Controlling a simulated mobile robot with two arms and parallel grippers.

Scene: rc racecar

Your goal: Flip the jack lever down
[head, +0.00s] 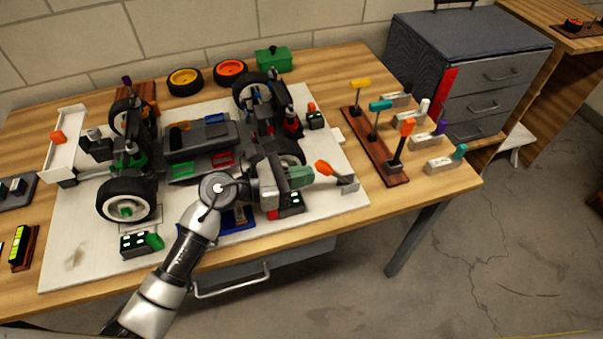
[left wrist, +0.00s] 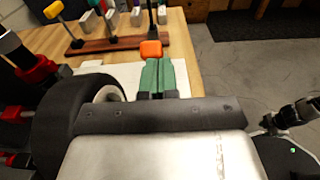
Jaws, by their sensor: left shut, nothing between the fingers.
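An orange-tipped lever (head: 326,169), which looks like the jack lever, slopes up to the left from a grey base (head: 349,184) at the right part of the white board. Its orange tip (left wrist: 151,49) shows just past the fingertips in the left wrist view. My left gripper (head: 309,173) has green fingers, shut and empty, pointing right beside this orange tip. The fingers (left wrist: 159,72) are together in the left wrist view. I cannot tell if they touch the tip. The fingers hide the lower part of the lever in the wrist view. My right gripper is not in view.
The racecar (head: 200,140) stands on the white board (head: 85,265) behind and left of my gripper. A wooden rack (head: 375,150) with yellow, teal and orange-topped tools stands to the right. Several grey blocks with coloured handles lie beyond it, near the table edge.

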